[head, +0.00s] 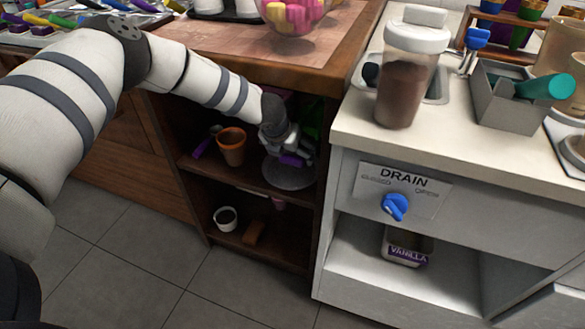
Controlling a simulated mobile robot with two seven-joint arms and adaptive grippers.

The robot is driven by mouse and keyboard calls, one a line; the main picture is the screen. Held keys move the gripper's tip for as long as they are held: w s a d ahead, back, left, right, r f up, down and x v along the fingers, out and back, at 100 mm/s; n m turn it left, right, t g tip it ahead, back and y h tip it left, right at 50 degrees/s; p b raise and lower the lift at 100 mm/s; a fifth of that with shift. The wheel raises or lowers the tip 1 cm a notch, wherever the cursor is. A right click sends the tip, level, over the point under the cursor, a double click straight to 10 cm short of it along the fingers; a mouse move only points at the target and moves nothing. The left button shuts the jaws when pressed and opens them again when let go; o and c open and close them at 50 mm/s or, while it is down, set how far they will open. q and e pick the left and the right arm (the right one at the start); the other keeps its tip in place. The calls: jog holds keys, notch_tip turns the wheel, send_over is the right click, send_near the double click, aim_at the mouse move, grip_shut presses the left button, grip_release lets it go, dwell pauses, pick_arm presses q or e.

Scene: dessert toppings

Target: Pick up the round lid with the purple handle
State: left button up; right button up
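The round lid (288,179) is a grey disc with a purple handle (291,160) on its top. It is at the upper shelf of the wooden cabinet, near the shelf's front edge. My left arm reaches in from the left, and my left gripper (292,151) is right at the purple handle, with its fingers close around or against it. The fingers are small and dark here, so I cannot tell whether they are closed on the handle. The far part of the lid is hidden behind the gripper. My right gripper is not in view.
A terracotta pot (232,147) stands left of the lid on the same shelf. A white cup (225,218) and a brown block (254,232) are on the lower shelf. The wooden counter (330,45) overhangs my wrist. The white drain cabinet (345,200) stands close on the right.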

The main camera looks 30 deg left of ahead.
aim_at(291, 157)
pick_arm(q)
jog(key=x, duration=0.2)
jog(key=b+x, duration=0.1)
jog(key=shift+s+a+f, duration=0.2)
jog(key=shift+f, duration=0.3)
jog(key=shift+w+f, duration=0.15)
jog(key=shift+w, duration=0.05)
jog(key=shift+r, duration=0.2)
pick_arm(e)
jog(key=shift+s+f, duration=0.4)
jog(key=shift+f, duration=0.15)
pick_arm(q)
jog(key=c, duration=1.4)
